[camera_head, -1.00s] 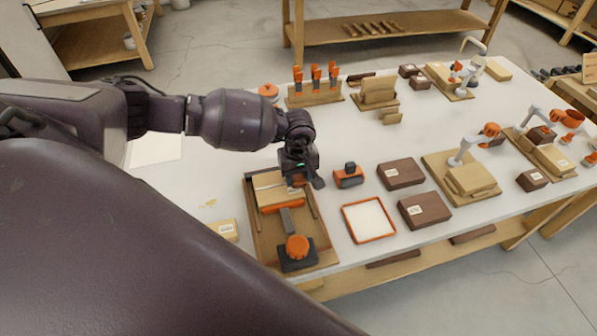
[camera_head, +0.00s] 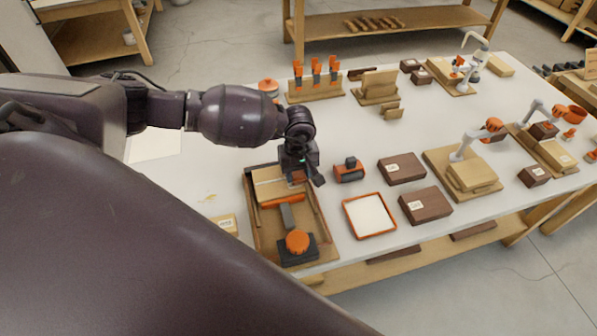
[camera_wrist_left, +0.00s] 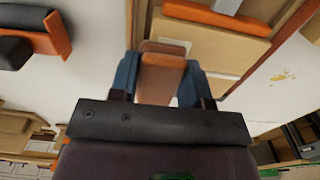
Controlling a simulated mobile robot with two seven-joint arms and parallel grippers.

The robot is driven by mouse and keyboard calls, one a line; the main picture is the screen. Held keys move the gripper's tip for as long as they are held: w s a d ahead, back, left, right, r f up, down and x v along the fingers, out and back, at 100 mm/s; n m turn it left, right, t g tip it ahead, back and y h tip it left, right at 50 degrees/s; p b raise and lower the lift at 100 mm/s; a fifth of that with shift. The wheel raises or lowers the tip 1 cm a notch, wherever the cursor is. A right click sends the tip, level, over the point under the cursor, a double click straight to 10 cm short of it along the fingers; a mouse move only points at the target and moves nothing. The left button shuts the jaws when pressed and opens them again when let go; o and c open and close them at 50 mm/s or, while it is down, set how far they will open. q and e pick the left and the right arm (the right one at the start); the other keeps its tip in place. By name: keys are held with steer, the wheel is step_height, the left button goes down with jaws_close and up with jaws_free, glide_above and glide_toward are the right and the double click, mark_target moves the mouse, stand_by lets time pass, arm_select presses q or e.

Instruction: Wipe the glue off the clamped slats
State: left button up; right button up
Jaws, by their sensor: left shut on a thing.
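My left gripper (camera_head: 303,178) is over the back right part of the wooden clamping tray (camera_head: 251,228). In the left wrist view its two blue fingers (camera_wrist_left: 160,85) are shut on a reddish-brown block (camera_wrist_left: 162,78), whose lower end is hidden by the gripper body. The pale clamped slats (camera_head: 268,186) lie in the tray behind an orange clamp bar (camera_head: 283,201). They also show in the left wrist view (camera_wrist_left: 210,45), close beside the held block; I cannot tell whether it touches them. No glue on the slats can be made out. My right gripper is not in view.
An orange-knobbed black block (camera_head: 297,243) sits at the tray's front. An orange-rimmed white tray (camera_head: 346,219), an orange-and-black tool (camera_head: 348,172) and dark boxes (camera_head: 402,169) stand right of it. A yellowish smear (camera_head: 209,198) lies on the bench at left.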

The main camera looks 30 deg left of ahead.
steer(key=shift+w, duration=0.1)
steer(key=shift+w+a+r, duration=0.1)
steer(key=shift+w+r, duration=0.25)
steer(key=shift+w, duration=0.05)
arm_select(q)
steer(key=shift+f, duration=0.2)
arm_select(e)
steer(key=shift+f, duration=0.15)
arm_select(q)
steer(key=shift+f+b, duration=0.2)
steer(key=shift+b, duration=0.15)
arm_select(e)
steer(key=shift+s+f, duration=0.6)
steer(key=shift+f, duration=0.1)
arm_select(q)
steer(key=shift+f, duration=0.15)
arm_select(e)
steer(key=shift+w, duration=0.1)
